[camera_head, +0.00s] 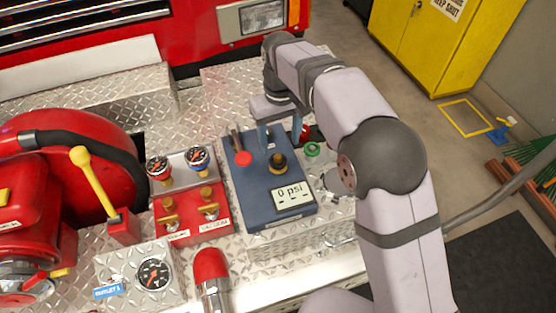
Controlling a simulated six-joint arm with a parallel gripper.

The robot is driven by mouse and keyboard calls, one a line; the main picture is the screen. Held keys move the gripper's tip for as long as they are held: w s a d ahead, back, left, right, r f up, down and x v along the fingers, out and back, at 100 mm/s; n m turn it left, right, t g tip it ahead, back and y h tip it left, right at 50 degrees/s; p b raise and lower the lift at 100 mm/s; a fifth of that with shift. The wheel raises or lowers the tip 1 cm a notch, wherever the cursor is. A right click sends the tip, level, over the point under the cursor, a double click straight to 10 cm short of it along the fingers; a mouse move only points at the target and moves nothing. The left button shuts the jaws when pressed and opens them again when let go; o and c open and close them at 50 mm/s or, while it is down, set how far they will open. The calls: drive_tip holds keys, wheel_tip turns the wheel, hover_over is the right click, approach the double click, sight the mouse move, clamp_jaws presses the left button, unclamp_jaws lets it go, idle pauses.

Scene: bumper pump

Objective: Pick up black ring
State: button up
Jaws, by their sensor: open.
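A blue pump panel (249,206) with a display reading "0 psi" (292,197) stands on the metal deck. A brass fitting (278,159) with a dark, ring-like base (277,168) sits on the panel; I cannot tell whether this dark part is a separate black ring. No loose black ring stands out clearly. My gripper (281,140) is open and points down above the panel's back part, just behind the brass fitting. Nothing shows between its fingers. My arm hides part of the area to the right of the panel.
Red gauge valves (190,210), a yellow-knobbed lever (95,182) and a red-capped cylinder (211,270) stand to the left. A yellow cabinet (430,40) is behind.

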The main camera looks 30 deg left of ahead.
sight(279, 157)
drive_tip(key=n, duration=0.3)
drive_tip(key=shift+n, duration=0.3)
drive_tip(key=shift+a+f+p, duration=0.15)
drive_tip(key=shift+f+p, duration=1.75)
drive_tip(key=shift+f, duration=1.75)
drive_tip(key=c, duration=0.9)
